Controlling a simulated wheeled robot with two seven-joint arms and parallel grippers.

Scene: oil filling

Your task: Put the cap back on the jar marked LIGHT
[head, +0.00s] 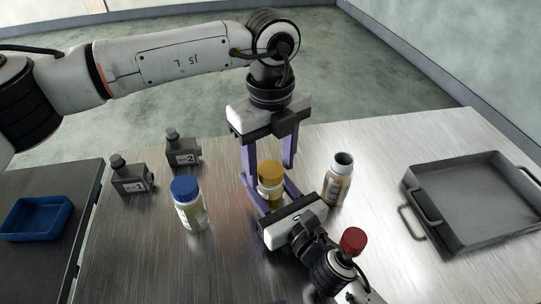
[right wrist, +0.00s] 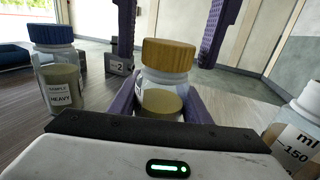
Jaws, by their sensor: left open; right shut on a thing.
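A clear jar (head: 268,197) with a yellow cap (head: 271,171) stands between the fingers of my right gripper (head: 270,190), which is shut on its body. In the right wrist view the cap (right wrist: 168,55) sits on top of the jar (right wrist: 162,82), roughly level; whether it is fully seated I cannot tell. No LIGHT marking is readable. My left gripper (head: 269,168) points down from above, open, its fingers apart on either side behind the cap and not visibly touching it. Its fingers also show in the right wrist view (right wrist: 166,60).
A blue-capped jar (head: 188,205), marked HEAVY in the wrist view (right wrist: 60,85), stands left. An uncapped bottle (head: 337,182) stands close right. A red cap (head: 353,241) is beside my right arm. Two grey cans (head: 131,176) (head: 183,150), a metal tray (head: 475,243) and blue bin (head: 37,217) flank the area.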

